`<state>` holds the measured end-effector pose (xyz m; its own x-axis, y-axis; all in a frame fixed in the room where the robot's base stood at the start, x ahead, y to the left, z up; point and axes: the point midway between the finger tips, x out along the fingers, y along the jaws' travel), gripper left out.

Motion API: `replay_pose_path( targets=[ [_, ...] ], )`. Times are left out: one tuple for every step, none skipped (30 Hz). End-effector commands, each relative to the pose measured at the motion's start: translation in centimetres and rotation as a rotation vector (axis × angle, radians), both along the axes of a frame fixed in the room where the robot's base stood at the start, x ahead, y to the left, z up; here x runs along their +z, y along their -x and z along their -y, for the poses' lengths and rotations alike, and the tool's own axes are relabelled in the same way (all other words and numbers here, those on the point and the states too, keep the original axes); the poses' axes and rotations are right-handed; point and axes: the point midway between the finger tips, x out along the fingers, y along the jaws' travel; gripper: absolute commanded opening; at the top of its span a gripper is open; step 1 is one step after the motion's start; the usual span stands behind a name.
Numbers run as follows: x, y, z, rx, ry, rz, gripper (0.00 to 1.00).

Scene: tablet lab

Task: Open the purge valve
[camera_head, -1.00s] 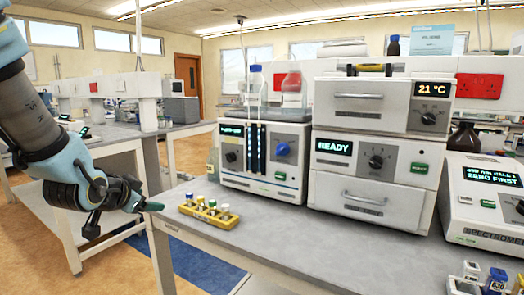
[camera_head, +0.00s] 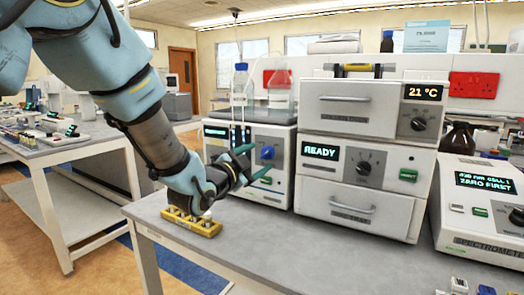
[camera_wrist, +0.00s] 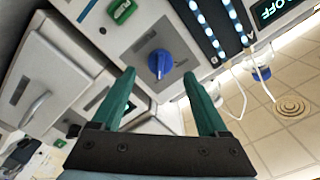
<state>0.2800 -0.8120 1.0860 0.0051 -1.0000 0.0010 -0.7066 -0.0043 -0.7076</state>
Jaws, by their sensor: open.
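The white instrument (camera_head: 278,186) on the bench carries a blue knob (camera_head: 267,152) on a grey plate, which looks like the purge valve. In the wrist view the blue knob (camera_wrist: 160,64) lies ahead, between the lines of the two fingers. It has a raised grip bar, roughly upright in that picture. My gripper (camera_head: 258,162) is in front of the instrument, with green fingers spread apart and empty. In the wrist view my gripper (camera_wrist: 158,76) shows a gap between its fingertips and the panel; I see no contact.
A yellow rack (camera_head: 190,222) with capped vials sits on the bench just below my gripper. A stacked oven unit (camera_head: 365,150) stands to the right, and the spectrometer (camera_head: 485,210) beyond it. Bottles (camera_head: 242,88) stand on top of the instrument.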

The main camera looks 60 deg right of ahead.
Motion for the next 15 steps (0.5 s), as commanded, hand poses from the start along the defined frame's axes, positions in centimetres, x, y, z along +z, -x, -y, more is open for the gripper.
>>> replay_pose_path(
  targets=[
    [0.2, 0.0, 0.8, 0.000, -0.001, -0.001, 0.77],
    [0.2, 0.0, 1.3, 0.001, -0.001, 0.000, 0.77],
    [0.2, -0.1, 1.7, 0.001, -0.001, 0.000, 0.77],
    [0.1, -0.1, 2.1, 0.001, -0.001, 0.000, 0.77],
    [0.1, -0.1, 2.4, 0.001, -0.001, 0.000, 0.77],
    [0.1, -0.1, 2.7, 0.001, -0.001, 0.000, 0.77],
    [0.1, -0.1, 2.8, 0.001, -0.001, 0.000, 0.77],
    [0.1, -0.1, 3.0, 0.001, -0.001, 0.000, 0.77],
    [0.0, -0.1, 3.1, 0.001, -0.001, 0.000, 0.77],
    [0.0, -0.1, 3.2, 0.001, -0.001, 0.000, 0.77],
    [0.0, -0.1, 3.3, 0.001, -0.001, 0.000, 0.77],
    [-0.1, -0.1, 3.3, 0.001, -0.001, 0.000, 0.77],
    [-0.1, -0.1, 3.3, 0.001, -0.001, 0.000, 0.77],
    [-0.1, -0.1, 3.3, 0.001, -0.001, -0.001, 0.77],
    [-0.1, -0.1, 3.3, 0.001, -0.001, -0.001, 0.77]
  ],
)
